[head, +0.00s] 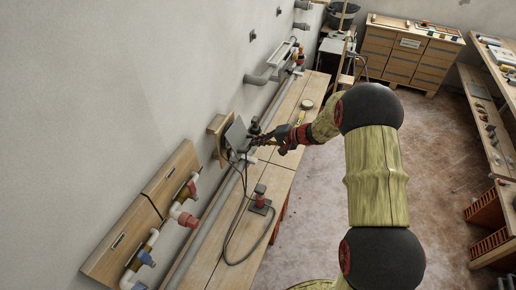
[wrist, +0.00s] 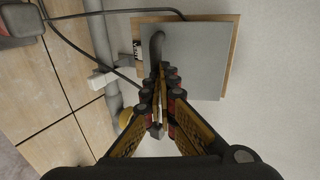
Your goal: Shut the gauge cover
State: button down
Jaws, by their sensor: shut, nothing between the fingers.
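The gauge cover is a flat grey plate (head: 237,135) at the wall, left of centre in the head view. It stands out at an angle in front of a wooden backing board (head: 216,124). In the wrist view the grey cover (wrist: 198,65) hides most of the board (wrist: 231,50), and a dark curved handle (wrist: 156,45) shows on its left part. The gauge face is mostly hidden. My gripper (head: 257,137) is just right of the cover in the head view. In the wrist view my gripper (wrist: 160,85) is shut and empty, its tips close to the handle; contact is unclear.
A grey pipe (head: 222,203) runs along the wall below the board. A wooden bench (head: 255,190) carries a loose dark cable (head: 233,235) and a small red-and-black device (head: 260,199). Valve pipes (head: 186,217) sit at lower left. Open floor lies to the right.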

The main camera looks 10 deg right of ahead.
aim_at(244, 145)
jog(key=f+b, duration=0.1)
jog(key=b, duration=0.2)
jog(key=a+f+t+y+b, duration=0.1)
jog(key=b, duration=0.3)
jog(key=w+f+y+b, duration=0.1)
jog(key=b, duration=0.2)
jog(key=shift+a+t, duration=0.25)
jog(key=shift+t, duration=0.15)
jog(key=shift+w+a+f+b, duration=0.1)
jog(key=shift+w+a+b, duration=0.15)
jog(key=shift+b, duration=0.7)
jog(key=shift+w+a+f+b, duration=0.1)
jog(key=shift+a+b, duration=0.05)
jog(key=shift+b, duration=0.25)
